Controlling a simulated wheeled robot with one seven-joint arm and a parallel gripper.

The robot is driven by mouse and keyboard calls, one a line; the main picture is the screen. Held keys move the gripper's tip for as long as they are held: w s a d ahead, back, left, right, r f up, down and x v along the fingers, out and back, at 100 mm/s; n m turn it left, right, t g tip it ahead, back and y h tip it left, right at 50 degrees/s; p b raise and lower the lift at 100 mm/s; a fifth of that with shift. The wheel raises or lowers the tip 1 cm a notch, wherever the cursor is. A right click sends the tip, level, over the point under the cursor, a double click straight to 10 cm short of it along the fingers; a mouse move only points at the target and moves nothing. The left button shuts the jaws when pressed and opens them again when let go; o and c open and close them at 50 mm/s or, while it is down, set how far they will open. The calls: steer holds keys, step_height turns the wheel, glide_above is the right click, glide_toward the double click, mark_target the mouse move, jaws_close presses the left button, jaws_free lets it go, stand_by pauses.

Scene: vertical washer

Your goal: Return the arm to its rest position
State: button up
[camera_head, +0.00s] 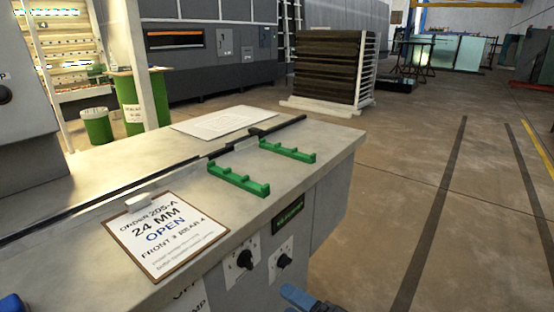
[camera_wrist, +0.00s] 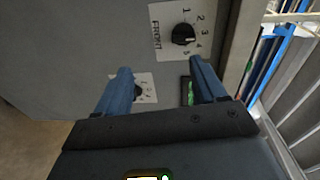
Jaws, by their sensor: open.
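My gripper (camera_wrist: 165,85) is open and empty in the wrist view, its two blue fingers spread apart near the grey washer panel (camera_wrist: 75,50). A black knob marked FRONT (camera_wrist: 183,34), with a numbered dial, is above the fingers. A second knob (camera_wrist: 138,92) is partly hidden by the left finger, and a dark green-lit plate shows beside the right finger. In the head view, only the blue tip of my gripper (camera_head: 303,298) shows at the bottom edge, below the two panel knobs (camera_head: 245,260) and (camera_head: 284,261). My arm is mostly out of view.
The washer's worktop (camera_head: 110,172) holds an order card (camera_head: 165,235) reading 24 MM, OPEN, and two green brackets (camera_head: 239,181) and (camera_head: 288,152). A dark rack (camera_head: 328,65) stands behind. Open floor (camera_head: 400,190) lies to the right.

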steer(key=s+d+f+n+t+h+p, duration=0.1)
steer(key=s+d+f+h, duration=0.1)
steer(key=s+d+h, duration=0.65)
steer(key=s+d+f+n+h+p, duration=0.15)
steer(key=s+d, duration=0.35)
steer(key=s, duration=0.8)
steer(key=s+d+r+n+t+h+p, duration=0.1)
steer(key=s+d+r+n, duration=0.1)
steer(key=s+r, duration=0.6)
steer(key=s+d+r+n+t+h+p, duration=0.1)
steer(key=s+d+r+n+p, duration=0.1)
steer(key=s+r, duration=0.7)
steer(key=shift+s+d+r+n, duration=0.15)
steer(key=shift+s+r+n, duration=0.15)
steer(key=shift+r+n, duration=0.35)
